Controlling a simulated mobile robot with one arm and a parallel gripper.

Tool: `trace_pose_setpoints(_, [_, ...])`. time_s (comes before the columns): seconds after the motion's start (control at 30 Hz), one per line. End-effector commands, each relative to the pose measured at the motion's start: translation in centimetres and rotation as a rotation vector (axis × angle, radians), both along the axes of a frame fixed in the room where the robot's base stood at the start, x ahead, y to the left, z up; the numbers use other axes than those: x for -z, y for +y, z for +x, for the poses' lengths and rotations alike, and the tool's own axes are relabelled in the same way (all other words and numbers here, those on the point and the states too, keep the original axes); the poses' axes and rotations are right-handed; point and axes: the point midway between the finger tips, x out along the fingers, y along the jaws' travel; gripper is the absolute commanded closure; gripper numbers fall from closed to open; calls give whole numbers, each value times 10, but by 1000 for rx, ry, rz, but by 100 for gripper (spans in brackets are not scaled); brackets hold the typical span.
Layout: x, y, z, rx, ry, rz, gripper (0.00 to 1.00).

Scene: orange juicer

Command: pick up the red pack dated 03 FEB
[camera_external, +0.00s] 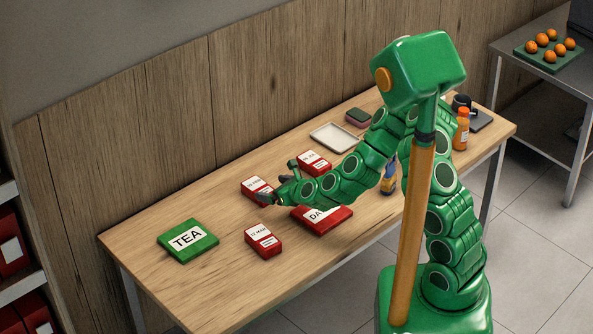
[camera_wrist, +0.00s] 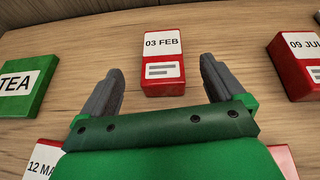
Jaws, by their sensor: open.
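The red pack dated 03 FEB (camera_wrist: 163,88) lies on the table, label up, straight ahead of my gripper in the wrist view. My gripper (camera_wrist: 160,82) is open and empty, with one grey finger on each side of the line to the pack. The pack's near end reaches about between the fingertips in the picture; I cannot tell the height gap. In the external view the pack (camera_external: 255,184) lies by my gripper (camera_external: 272,197), which partly covers it.
Red packs marked 12 MAR (camera_external: 263,240) and 09 JUL (camera_wrist: 300,62) lie nearby. A large red box (camera_external: 335,222) is partly under my arm. A green TEA box (camera_external: 188,240) lies left. A pale tray (camera_external: 335,137) is farther back. Bare wood (camera_external: 150,215) surrounds the TEA box.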

Motion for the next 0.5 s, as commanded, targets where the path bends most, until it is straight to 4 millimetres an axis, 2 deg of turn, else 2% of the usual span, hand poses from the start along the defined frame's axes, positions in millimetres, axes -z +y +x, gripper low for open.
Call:
trace_pose_setpoints(0.1, [11,0,-1,48,26,36,4])
trace_pose_setpoints(0.5, [20,11,12,70,31,55,4])
